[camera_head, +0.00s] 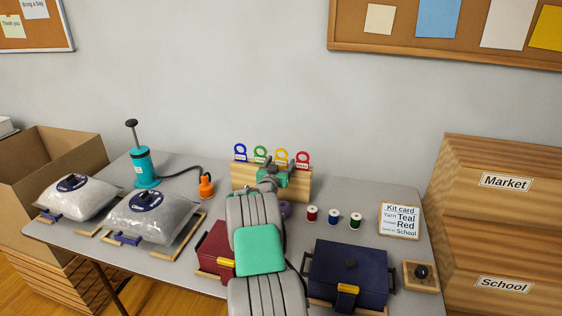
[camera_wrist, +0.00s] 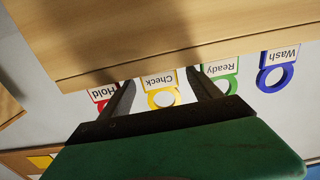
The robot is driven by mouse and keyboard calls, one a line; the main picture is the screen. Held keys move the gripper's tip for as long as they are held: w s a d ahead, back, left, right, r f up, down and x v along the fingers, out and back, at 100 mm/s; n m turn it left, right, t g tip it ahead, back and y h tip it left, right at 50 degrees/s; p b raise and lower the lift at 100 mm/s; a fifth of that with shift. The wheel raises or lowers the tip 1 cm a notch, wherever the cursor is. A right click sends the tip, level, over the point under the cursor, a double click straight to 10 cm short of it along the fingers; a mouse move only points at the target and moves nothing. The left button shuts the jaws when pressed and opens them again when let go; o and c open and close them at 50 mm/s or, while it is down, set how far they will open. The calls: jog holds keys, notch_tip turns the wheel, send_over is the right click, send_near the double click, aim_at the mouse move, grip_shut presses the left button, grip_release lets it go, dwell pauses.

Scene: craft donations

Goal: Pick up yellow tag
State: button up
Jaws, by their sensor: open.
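The yellow tag (camera_head: 281,157) stands upright in a wooden block (camera_head: 241,176) at the back of the table, between the green tag (camera_head: 260,153) and the red tag (camera_head: 302,159). In the wrist view the yellow tag (camera_wrist: 160,81) has a ring and a white label reading "Check". My gripper (camera_head: 272,166) is in front of the block. In the wrist view my gripper (camera_wrist: 162,79) is open, its two dark fingers on either side of the yellow tag with nothing held. I cannot tell how far the fingers are from the tag in depth.
The blue tag (camera_head: 240,152) stands at the block's left end. Several thread spools (camera_head: 333,216) and a kit card (camera_head: 399,220) lie to the right. A maroon box (camera_head: 214,247) and a navy box (camera_head: 348,272) flank my arm. Filled bags (camera_head: 150,216) and a teal pump (camera_head: 144,167) are left.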

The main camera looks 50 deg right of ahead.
jog(key=shift+w+d, duration=0.25)
jog(key=shift+d, duration=0.35)
jog(key=shift+c, duration=0.2)
jog(key=c, duration=1.4)
